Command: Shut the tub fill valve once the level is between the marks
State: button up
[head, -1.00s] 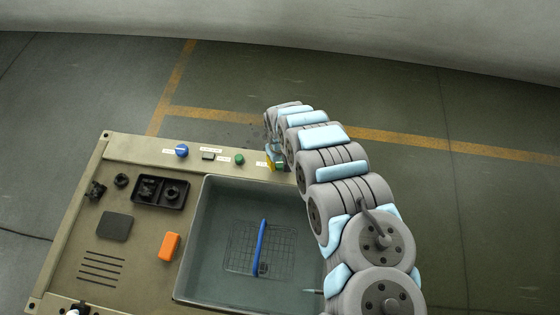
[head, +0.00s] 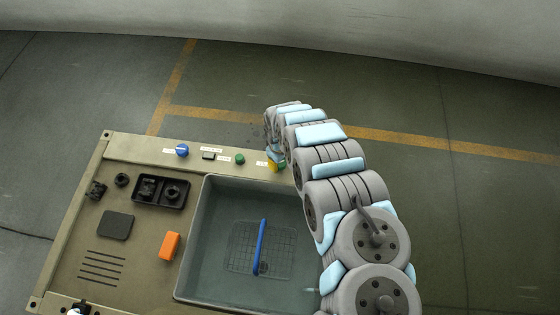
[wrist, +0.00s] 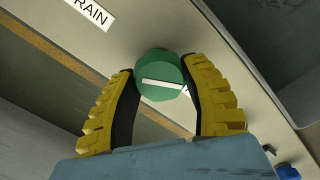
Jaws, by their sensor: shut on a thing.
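My gripper (wrist: 165,105) is shut on a round green knob (wrist: 158,70) with a white pointer bar, a yellow finger on either side of it. The bar lies nearly level in the wrist view. In the head view my gripper (head: 274,163) is at the right of the tub's back ledge, partly hidden by my arm. The grey tub (head: 194,238) stands in front of it, with greenish water inside. I cannot make out level marks or where the water stands against them. A label ending in "RAIN" (wrist: 89,11) is at the upper left in the wrist view.
A blue bar (head: 261,245) is in the tub over a wire grid. An orange block (head: 169,246) and black tray (head: 160,191) are left of it.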

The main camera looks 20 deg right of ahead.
jog(key=o, duration=1.2)
jog(key=shift+r, duration=0.15)
jog(key=shift+w+r, duration=0.15)
jog(key=shift+r, duration=5.7)
